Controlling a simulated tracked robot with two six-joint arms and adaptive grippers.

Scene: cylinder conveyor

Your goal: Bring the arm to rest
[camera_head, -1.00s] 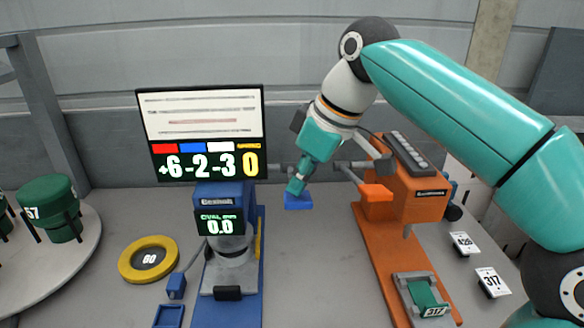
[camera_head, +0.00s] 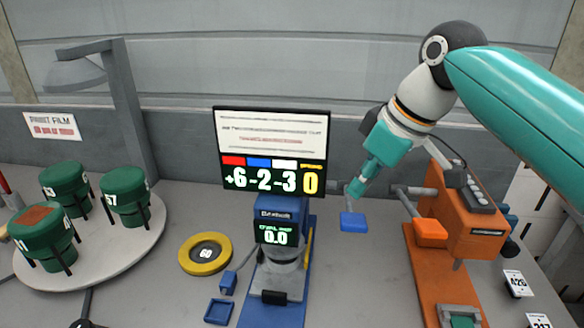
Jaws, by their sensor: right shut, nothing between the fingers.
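My right gripper (camera_head: 358,186) is teal and hangs at the end of the right arm, which comes in from the right. Its fingers are shut with nothing seen between them. It points down, between the blue machine (camera_head: 275,285) and the orange machine (camera_head: 460,235). A blue pad (camera_head: 353,222) shows just below the fingertips; I cannot tell whether they touch.
A screen (camera_head: 270,150) stands above the blue machine. A yellow ring (camera_head: 205,254) marked 60 lies left of it, near a small blue tray (camera_head: 219,311). Several green cylinders stand on a round table (camera_head: 125,245) at left, beside a grey post (camera_head: 128,115). Number cards (camera_head: 517,284) lie right.

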